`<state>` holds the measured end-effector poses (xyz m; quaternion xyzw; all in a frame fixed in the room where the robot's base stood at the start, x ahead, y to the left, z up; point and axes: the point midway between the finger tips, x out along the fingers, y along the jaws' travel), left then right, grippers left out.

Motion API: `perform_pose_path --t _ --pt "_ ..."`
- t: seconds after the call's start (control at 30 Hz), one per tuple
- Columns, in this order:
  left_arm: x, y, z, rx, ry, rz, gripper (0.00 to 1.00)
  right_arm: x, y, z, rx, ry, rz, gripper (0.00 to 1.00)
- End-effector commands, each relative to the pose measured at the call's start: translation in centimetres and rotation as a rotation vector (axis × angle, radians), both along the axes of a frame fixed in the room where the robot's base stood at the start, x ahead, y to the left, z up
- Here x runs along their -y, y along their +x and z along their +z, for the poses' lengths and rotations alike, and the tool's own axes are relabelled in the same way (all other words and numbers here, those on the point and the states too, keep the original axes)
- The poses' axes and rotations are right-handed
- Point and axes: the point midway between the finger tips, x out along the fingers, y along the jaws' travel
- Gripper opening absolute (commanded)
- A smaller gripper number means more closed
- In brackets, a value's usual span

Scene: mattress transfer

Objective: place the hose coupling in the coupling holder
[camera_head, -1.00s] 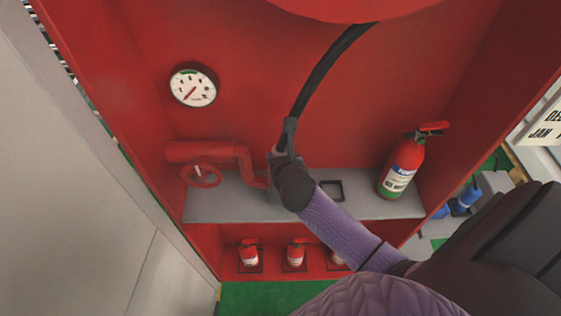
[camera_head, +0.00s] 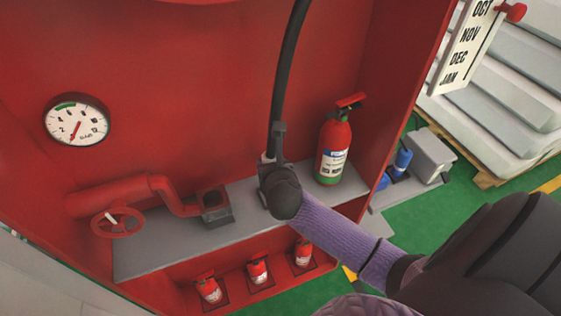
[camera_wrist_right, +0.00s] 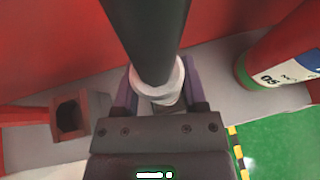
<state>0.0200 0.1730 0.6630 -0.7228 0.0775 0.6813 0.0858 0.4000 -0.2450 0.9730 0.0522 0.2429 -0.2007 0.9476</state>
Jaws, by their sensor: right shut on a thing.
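The hose coupling (camera_wrist_right: 165,90) is a pale collar at the end of a black hose (camera_head: 288,75). My right gripper (camera_head: 272,155) is shut on it and holds it over the grey shelf, with the hose rising above. In the right wrist view the two fingers (camera_wrist_right: 158,92) stand on either side of the coupling. The coupling holder (camera_head: 216,207) is a dark, open-topped square box at the end of the red pipe. It is left of my right gripper and empty; it also shows in the right wrist view (camera_wrist_right: 70,117). My left gripper is not seen.
A fire extinguisher (camera_head: 334,150) stands on the shelf (camera_head: 165,243), close right of my gripper. A red valve wheel (camera_head: 117,222) and pipe (camera_head: 125,193) are at the left. Small extinguishers (camera_head: 258,271) stand below. A gauge (camera_head: 77,119) is on the back wall.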

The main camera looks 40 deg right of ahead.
Motion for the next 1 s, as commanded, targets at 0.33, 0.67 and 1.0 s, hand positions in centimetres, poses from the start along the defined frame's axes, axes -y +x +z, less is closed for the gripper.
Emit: perform_pose_path --t 0.33,0.67,1.0 --pt "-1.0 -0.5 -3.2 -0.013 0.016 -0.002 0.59 0.0 0.0 -5.6 0.000 0.000 0.001 0.00" --pt "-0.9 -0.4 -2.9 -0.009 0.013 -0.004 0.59 0.0 0.0 -5.5 0.001 -0.001 0.000 0.63" --pt "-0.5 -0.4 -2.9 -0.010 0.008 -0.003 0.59 0.0 0.0 -5.5 0.001 -0.001 0.000 0.90"
